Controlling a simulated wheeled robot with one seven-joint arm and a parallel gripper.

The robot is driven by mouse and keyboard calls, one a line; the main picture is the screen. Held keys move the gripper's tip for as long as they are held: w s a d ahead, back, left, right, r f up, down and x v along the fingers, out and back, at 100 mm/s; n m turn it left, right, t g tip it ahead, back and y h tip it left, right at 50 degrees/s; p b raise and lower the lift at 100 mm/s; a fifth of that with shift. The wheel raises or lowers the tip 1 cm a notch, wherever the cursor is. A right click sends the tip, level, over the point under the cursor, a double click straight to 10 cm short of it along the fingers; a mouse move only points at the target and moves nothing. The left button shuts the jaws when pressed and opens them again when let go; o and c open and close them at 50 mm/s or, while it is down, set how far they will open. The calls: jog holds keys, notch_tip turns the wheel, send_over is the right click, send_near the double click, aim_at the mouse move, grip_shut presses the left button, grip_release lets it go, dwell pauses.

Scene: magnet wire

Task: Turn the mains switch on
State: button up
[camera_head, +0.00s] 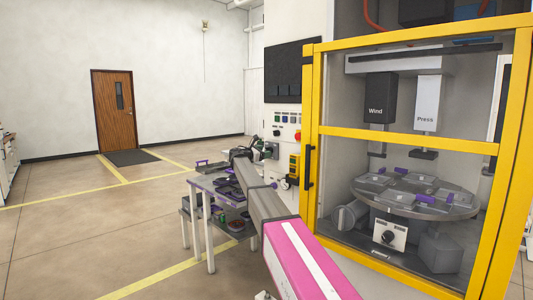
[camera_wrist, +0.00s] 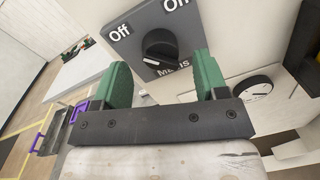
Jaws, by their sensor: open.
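The mains switch (camera_wrist: 160,47) is a black rotary knob on a grey plate (camera_wrist: 190,22) in the wrist view. The plate has white labels: "Off" at its left, "On" at its upper right, and a partly covered "Mains" below the knob. A small pale mark shows at the knob's left side; its exact setting is hard to read. My gripper (camera_wrist: 162,64) is open, with one green finger on each side of the knob in the picture. Contact with the knob cannot be told. In the head view my gripper (camera_head: 268,149) is small, beside the machine; the switch cannot be made out there.
In the head view, a yellow-framed cabinet (camera_head: 410,140) with a black handle (camera_head: 308,167) stands right of my arm. A low table (camera_head: 205,184) with parts stands left. Open floor lies further left.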

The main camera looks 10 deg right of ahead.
jog(key=shift+x, duration=1.15)
jog(key=c, duration=0.9)
jog(key=m, duration=0.3)
jog(key=shift+m, duration=0.4)
jog(key=m, duration=0.4)
jog(key=shift+r, duration=0.1)
jog(key=m, duration=0.4)
jog(key=shift+m+y, duration=0.3)
jog(key=shift+y, duration=0.1)
jog(key=shift+m, duration=1.4)
